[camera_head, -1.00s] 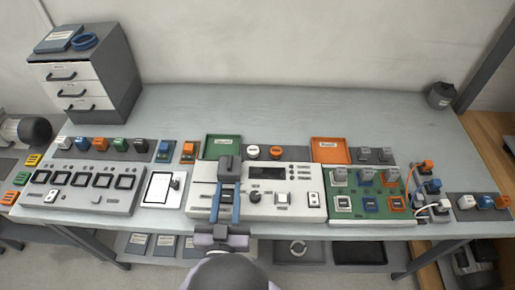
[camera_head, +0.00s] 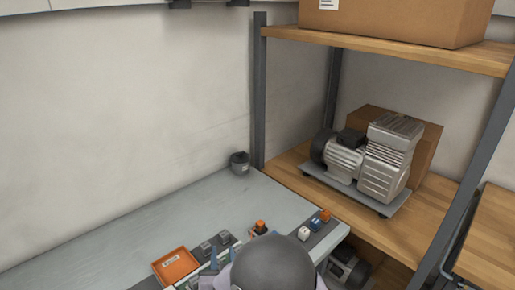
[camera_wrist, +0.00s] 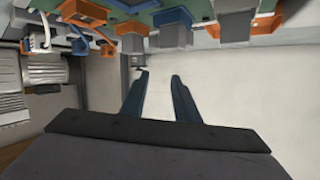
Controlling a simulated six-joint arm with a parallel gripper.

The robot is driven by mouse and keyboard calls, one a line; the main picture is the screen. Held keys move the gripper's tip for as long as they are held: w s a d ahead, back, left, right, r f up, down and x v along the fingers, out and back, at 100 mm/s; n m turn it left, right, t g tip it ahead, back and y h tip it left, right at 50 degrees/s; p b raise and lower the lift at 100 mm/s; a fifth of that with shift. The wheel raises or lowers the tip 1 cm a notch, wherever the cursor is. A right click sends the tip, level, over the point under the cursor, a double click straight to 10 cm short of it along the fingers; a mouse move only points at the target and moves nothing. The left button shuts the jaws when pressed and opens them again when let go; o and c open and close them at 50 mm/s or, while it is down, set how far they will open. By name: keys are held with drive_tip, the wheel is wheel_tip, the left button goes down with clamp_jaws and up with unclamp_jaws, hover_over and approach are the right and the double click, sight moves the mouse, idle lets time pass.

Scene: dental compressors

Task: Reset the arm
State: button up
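My gripper (camera_wrist: 160,75) shows in the wrist view with its two blue fingers apart and nothing between them. In the head view my gripper (camera_head: 220,258) is at the bottom, partly hidden behind the rounded grey top of my own arm. It is over the right part of the workbench (camera_head: 120,228), near the orange tray (camera_head: 175,266). The wrist view appears upside down, with bench items along its top edge and pale wall beyond the fingers.
A metal compressor (camera_head: 370,160) stands on a wooden shelf (camera_head: 405,228) at the right. A dark post (camera_head: 259,95) rises at the bench's back corner beside a small dark pot (camera_head: 239,163). Small coloured connectors (camera_head: 318,222) sit at the bench's right end. The back bench surface is clear.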

drive_tip(key=d+g, duration=0.1)
drive_tip(key=d, duration=0.1)
drive_tip(key=d+f, duration=0.1)
drive_tip(key=d, duration=0.1)
drive_tip(key=d+g, duration=0.1)
drive_tip(key=d, duration=0.1)
drive_tip(key=shift+w+d+f+m+g+h, duration=0.2)
drive_tip(key=shift+w+m+g+h, duration=0.1)
drive_tip(key=s+d+g, duration=0.1)
drive_tip(key=d, duration=0.1)
drive_tip(key=s+d+f+g, duration=0.1)
drive_tip(key=s+d, duration=0.1)
drive_tip(key=s+d+f+g, duration=0.1)
drive_tip(key=s+d+g, duration=0.1)
drive_tip(key=shift+d+h+b, duration=0.3)
drive_tip(key=shift+b, duration=0.05)
drive_tip(key=s+d+g+h, duration=0.1)
drive_tip(key=s+d+g, duration=0.2)
drive_tip(key=s+d, duration=0.4)
drive_tip(key=s+d+g+h, duration=0.1)
drive_tip(key=s+d+g, duration=0.3)
drive_tip(key=s+d, duration=0.3)
drive_tip(key=s, duration=0.4)
drive_tip(key=shift+s+r+b, duration=0.2)
drive_tip(key=shift+r+b, duration=0.1)
drive_tip(key=shift+r, duration=0.1)
drive_tip(key=shift+a, duration=0.1)
